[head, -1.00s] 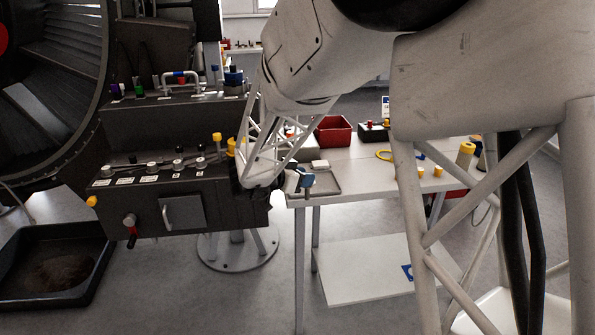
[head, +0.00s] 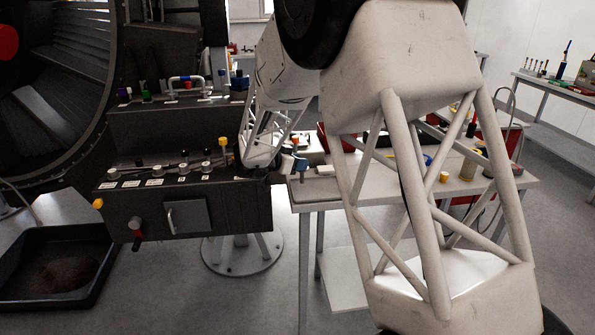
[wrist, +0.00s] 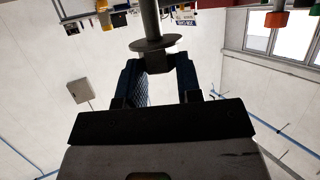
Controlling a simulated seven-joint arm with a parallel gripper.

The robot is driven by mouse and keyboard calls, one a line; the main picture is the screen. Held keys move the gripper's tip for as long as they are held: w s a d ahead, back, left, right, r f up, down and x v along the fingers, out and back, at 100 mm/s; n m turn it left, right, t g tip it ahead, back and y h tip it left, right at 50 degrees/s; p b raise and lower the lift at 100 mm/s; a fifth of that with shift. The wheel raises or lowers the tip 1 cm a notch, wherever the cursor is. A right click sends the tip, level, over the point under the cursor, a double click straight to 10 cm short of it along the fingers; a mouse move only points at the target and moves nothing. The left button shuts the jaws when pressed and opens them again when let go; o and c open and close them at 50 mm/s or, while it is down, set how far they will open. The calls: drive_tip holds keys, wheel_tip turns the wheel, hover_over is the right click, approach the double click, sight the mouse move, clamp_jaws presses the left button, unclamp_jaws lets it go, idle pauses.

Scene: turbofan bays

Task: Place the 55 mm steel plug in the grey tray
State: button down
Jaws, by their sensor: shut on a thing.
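My gripper (wrist: 158,80) shows in the wrist view with its two blue-lined fingers closed on the dark end of a grey metal plug (wrist: 149,18). The plug has a wide flat disc (wrist: 155,44) just beyond the fingertips and a round shaft past it. Its size marking cannot be read. The plug cannot be made out clearly there. The grey tray (head: 318,193) lies flat on that table end, just below and in front of my gripper.
A dark panel box (head: 240,205) with several plugs and labels stands left of the table. A white block (head: 325,170) sits by the tray's back edge. A red bin (head: 322,138) and yellow-topped parts (head: 444,177) are farther along the table. My arm hides much of the table.

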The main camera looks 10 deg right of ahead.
drive_tip(key=shift+w+f, duration=0.1)
drive_tip(key=shift+w, duration=0.4)
drive_tip(key=shift+f, duration=1.75)
drive_tip(key=shift+f, duration=0.15)
drive_tip(key=c, duration=0.8)
unclamp_jaws()
drive_tip(key=shift+s+a+r, duration=0.1)
drive_tip(key=shift+a+r, duration=0.05)
drive_tip(key=shift+r, duration=0.05)
drive_tip(key=v, duration=1.1)
drive_tip(key=shift+s+a+r, duration=0.15)
drive_tip(key=shift+a, duration=0.1)
